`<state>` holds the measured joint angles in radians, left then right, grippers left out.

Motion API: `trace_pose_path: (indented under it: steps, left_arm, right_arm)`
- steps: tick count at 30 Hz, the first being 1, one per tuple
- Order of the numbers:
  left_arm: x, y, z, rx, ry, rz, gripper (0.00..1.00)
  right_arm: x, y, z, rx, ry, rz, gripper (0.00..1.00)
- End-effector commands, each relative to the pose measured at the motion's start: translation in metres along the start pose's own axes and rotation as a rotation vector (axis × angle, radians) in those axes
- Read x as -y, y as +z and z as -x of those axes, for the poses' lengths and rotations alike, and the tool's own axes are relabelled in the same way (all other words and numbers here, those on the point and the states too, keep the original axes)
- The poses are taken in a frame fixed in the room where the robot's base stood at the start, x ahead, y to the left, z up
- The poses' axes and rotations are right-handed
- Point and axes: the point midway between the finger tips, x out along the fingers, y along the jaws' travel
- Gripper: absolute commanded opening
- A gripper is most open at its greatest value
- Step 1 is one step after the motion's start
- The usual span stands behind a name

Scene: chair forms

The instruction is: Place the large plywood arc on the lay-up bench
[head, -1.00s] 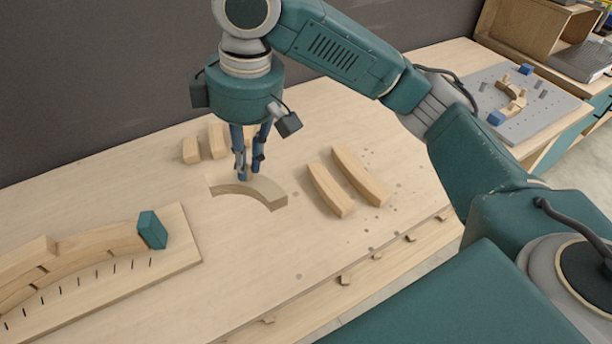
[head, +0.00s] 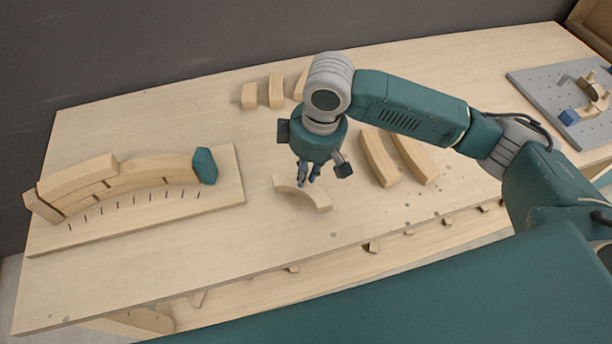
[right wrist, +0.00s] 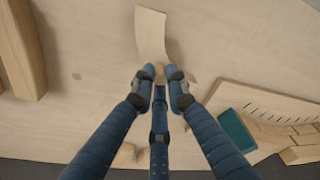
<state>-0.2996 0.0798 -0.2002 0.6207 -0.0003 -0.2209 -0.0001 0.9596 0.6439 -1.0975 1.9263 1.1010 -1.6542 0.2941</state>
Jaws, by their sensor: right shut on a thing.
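My right gripper (head: 308,175) is shut on a curved plywood arc (head: 318,200) over the middle of the lay-up bench (head: 330,255). The fingers point down and grip the arc partway along its length. Part of the arc (right wrist: 151,35) shows beyond the fingertips (right wrist: 165,80) in the right wrist view. I cannot tell whether the arc touches the bench top or hangs just above it. My left gripper is not in view.
A board (head: 140,228) with stacked curved pieces and a teal block (head: 205,166) lies at the left. Two curved wooden blocks (head: 378,160) are close on the right; several smaller ones (head: 276,91) stand behind. A grey pegboard (head: 545,85) is far right. The bench front is mostly clear.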

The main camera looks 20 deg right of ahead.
Motion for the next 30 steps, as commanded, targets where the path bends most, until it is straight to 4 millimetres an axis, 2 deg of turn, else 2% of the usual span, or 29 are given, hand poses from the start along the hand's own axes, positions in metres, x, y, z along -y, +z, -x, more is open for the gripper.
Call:
trace_pose_path:
  steps: [4, 11, 12, 15, 25, 30]
  left_arm:
    - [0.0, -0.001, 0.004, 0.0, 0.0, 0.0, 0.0]
    - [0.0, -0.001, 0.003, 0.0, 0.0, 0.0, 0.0]
    - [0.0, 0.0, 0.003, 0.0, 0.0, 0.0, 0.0]
    - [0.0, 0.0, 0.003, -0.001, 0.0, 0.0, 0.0]
    - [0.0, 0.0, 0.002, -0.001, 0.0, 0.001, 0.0]
    - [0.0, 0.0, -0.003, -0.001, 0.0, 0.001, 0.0]
  right_arm:
    - [0.0, 0.003, -0.019, 0.002, 0.0, -0.001, 0.0]
    - [-0.001, 0.003, -0.023, -0.001, 0.0, 0.0, 0.0]
    - [0.0, 0.003, -0.023, -0.001, 0.0, 0.0, 0.15]
    - [0.0, 0.003, -0.023, 0.0, 0.0, 0.0, 0.32]
    - [-0.001, 0.003, -0.02, -0.001, 0.001, 0.0, 0.32]
    - [-0.001, 0.002, 0.002, -0.005, 0.003, 0.0, 0.32]
